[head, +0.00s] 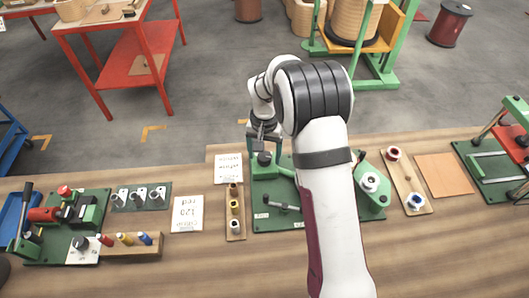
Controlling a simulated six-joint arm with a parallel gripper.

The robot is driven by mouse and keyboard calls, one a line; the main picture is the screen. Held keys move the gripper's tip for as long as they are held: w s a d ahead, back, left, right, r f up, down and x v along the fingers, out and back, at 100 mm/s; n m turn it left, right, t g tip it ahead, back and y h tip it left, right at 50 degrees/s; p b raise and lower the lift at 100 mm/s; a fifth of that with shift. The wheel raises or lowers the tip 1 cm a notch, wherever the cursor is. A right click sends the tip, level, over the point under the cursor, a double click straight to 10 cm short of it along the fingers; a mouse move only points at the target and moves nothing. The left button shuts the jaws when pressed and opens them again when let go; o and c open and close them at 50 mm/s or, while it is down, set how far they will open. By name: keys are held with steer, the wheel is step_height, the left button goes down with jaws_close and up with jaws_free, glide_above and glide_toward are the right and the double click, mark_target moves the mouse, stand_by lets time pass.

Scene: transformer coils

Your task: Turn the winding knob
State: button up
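A green winding machine (262,218) stands on the wooden bench in the middle of the head view, partly hidden behind my white arm. A dark round knob (264,158) sits near its upper left part. A pale round wheel or knob (370,182) is on its right part; I cannot tell which of these is the winding knob. My gripper (263,143) points down just above the dark knob. Whether it touches the knob, and whether its fingers are open or shut, is too small to tell.
A wooden strip with several small parts (235,215) lies left of the machine. A board with red and blue spools (408,182) lies right of it. Another green device (65,225) is at the far left. Bare bench (180,265) lies in front.

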mark_target(265, 156)
step_height(265, 156, up, 16)
stand_by(0.4)
steer(key=s+d+r, duration=0.2)
steer(key=s+r, duration=0.2)
steer(key=s, duration=1)
steer(key=s+f+y, duration=0.1)
steer(key=s+f, duration=0.1)
steer(key=s, duration=0.7)
steer(key=s+f+m, duration=0.1)
steer(key=s+f, duration=0.1)
steer(key=s, duration=0.7)
steer(key=shift+s+m+y, duration=0.2)
steer(key=shift+m+y, duration=0.1)
steer(key=shift+y, duration=0.1)
